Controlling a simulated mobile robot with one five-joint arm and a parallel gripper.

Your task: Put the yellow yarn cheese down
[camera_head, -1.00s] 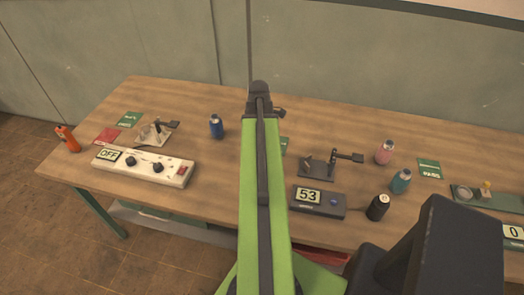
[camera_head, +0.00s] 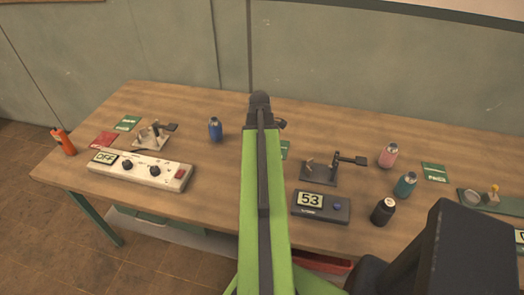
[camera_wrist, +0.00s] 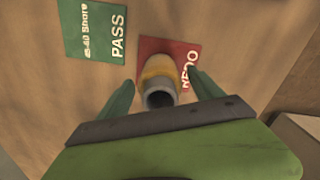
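In the wrist view a yellow yarn cheese (camera_wrist: 158,67) with a grey hollow end toward the camera is between the fingers of my gripper (camera_wrist: 161,78). A gap shows on each side of it, so the fingers are open. It stands over the red REDO card (camera_wrist: 187,52) and overlaps its left part; whether it rests fully on the surface is hard to tell. A green PASS card (camera_wrist: 95,30) lies to its left. In the head view my green arm hides the gripper and this cheese.
The wooden table (camera_head: 230,180) carries an OFF box (camera_head: 140,171), a box reading 53 (camera_head: 320,207) and a small stand (camera_head: 320,172). Blue (camera_head: 215,129), pink (camera_head: 388,155), teal (camera_head: 404,184) and black (camera_head: 383,211) spools stand around. An orange one (camera_head: 63,141) is near the left edge.

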